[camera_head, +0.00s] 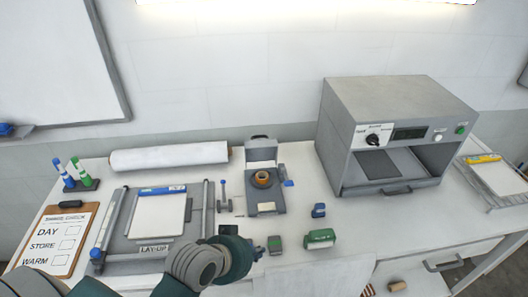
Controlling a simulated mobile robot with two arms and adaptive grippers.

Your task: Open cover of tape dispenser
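The tape dispenser (267,204) is a small grey box on the table, left of the large grey machine. An orange-brown tape roll (262,178) sits in it, exposed from above. A grey panel that looks like its cover (261,152) stands raised at the back, with a dark handle on its top edge. My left gripper (252,256) is in front of the dispenser, nearer the table's front edge and apart from it. The gripper is dark and small here, and its finger gap cannot be made out. My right gripper is not in view.
A lay-up board (118,240) lies to the left, partly behind my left arm. A white roll (168,158) lies at the back. Green blocks (320,238) and a blue one (318,210) stand right of the dispenser. The grey machine (394,97) fills the right.

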